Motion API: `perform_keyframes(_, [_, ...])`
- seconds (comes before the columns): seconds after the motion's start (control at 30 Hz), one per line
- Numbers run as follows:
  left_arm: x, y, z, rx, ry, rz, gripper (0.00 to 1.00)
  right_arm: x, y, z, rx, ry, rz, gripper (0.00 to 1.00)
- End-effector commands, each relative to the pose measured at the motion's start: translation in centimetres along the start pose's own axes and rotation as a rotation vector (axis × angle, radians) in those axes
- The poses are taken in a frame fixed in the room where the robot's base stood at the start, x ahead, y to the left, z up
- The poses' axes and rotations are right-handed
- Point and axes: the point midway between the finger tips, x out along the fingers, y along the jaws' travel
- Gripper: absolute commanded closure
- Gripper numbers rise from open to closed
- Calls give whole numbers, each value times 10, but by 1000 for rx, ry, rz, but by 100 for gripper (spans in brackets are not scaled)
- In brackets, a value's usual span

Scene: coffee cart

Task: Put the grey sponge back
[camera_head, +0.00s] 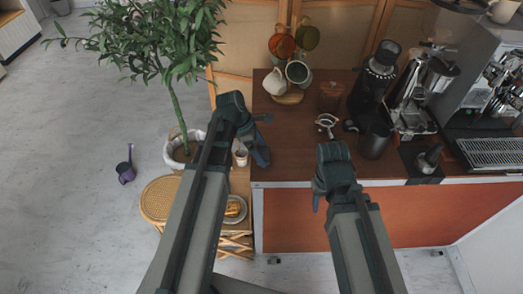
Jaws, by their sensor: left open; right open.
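I cannot make out a grey sponge in the head view. My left gripper (262,140) is open at the left edge of the brown counter (290,150). No object shows between its fingers. My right gripper (318,190) is over the counter's front edge, mostly hidden behind its own wrist. It is open, and I see nothing held in it.
A mug tree (288,98), a lidded jar (331,96), a portafilter (326,123), a grinder (374,83) and an espresso machine (490,95) stand on the counter. A small cup (241,157) and a plate of food (235,209) are left of it. A potted plant (172,150) stands further left.

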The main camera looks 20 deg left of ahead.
Motion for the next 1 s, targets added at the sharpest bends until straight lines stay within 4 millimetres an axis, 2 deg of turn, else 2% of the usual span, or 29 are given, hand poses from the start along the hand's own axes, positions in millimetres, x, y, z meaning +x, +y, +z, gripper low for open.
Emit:
perform_keyframes(0.63, [-101,0,3,-2,0,1,0,-93,9,6,-2,0,0,50])
perform_keyframes(0.8, [-115,0,1,0,0,0,0,-106,10,6,-2,0,0,50])
perform_keyframes(1.0, [-115,-1,1,10,2,-2,0,-106,10,6,-2,0,0,50])
